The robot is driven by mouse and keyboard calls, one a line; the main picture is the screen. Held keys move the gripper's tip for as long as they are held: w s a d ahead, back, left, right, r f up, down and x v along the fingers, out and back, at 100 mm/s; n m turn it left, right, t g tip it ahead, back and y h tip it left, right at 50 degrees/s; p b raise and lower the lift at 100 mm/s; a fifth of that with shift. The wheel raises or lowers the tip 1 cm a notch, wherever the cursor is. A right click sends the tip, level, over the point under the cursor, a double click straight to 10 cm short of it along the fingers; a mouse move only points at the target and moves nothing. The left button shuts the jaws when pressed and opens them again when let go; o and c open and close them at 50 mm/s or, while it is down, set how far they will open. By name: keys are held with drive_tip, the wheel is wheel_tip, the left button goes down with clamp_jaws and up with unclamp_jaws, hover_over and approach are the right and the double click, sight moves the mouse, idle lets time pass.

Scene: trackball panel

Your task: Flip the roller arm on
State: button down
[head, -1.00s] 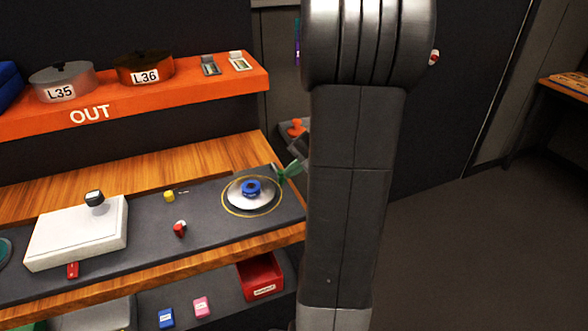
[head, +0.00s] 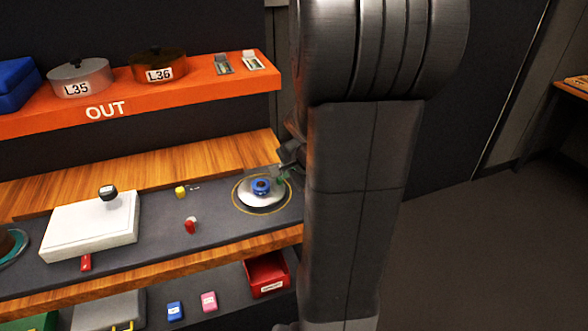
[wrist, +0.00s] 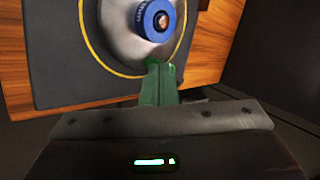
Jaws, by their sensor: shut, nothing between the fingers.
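A blue roller-like knob (head: 261,185) sits on a silver dome (head: 250,197) inside a yellow ring on the dark panel (head: 215,217). In the wrist view the blue knob (wrist: 154,20) has an orange-brown centre and stands out from the silver dome (wrist: 113,28). My gripper (head: 280,179) is at the right side of the dome, close to the knob. In the wrist view my gripper's green fingertips (wrist: 160,68) are together and empty, just below the knob; I cannot tell if they touch the dome. Nothing is labelled as the roller arm.
An orange shelf (head: 200,82) holds pots above. A red bin (head: 267,275) is below.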

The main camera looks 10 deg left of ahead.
drive_tip(key=shift+s+a, duration=0.2)
drive_tip(key=shift+a, duration=0.75)
drive_tip(key=shift+w+d, duration=0.1)
drive_tip(key=shift+w+d, duration=0.5)
drive_tip(key=shift+s+d, duration=0.1)
